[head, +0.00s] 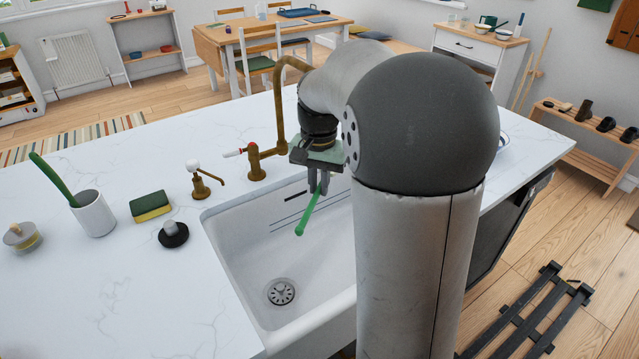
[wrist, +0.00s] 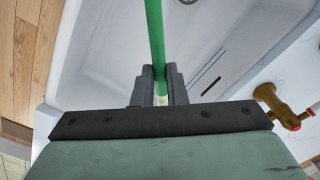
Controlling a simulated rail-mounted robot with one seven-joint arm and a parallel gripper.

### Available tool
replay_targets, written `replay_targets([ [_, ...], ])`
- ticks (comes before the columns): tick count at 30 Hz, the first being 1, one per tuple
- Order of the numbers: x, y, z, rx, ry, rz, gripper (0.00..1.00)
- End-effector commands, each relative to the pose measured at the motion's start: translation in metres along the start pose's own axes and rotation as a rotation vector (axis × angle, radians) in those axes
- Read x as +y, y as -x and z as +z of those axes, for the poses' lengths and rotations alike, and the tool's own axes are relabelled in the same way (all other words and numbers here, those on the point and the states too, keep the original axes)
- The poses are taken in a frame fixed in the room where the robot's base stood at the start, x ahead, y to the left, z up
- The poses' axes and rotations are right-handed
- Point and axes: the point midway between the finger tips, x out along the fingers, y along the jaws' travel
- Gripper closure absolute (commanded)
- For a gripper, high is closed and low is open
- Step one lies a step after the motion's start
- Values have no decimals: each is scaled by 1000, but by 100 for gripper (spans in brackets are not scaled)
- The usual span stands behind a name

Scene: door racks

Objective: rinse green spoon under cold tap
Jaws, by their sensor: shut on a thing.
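My gripper (head: 318,186) is shut on the green spoon (head: 307,215), over the white sink (head: 245,250). The spoon slants down and left in the head view, its lower end above the basin. In the wrist view the green spoon (wrist: 154,40) runs up from between the fingers of my gripper (wrist: 157,76). A brass tap (head: 256,165) stands on the counter behind the sink, left of my gripper. It has a lever with a red part, and its tall spout rises behind my arm, which hides the outlet. The brass tap (wrist: 272,98) also shows in the wrist view. I see no water.
A brass soap pump (head: 201,183), a sponge (head: 151,206), a sink plug (head: 173,234) and a white cup (head: 94,214) with a green-handled tool stand left of the sink. The basin is empty around its drain (head: 281,292).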

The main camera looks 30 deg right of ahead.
Motion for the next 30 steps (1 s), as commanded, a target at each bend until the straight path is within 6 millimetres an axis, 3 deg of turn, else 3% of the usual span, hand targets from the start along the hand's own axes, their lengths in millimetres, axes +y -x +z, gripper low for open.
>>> replay_targets([
  [30,11,0,-5,0,0,0,100],
])
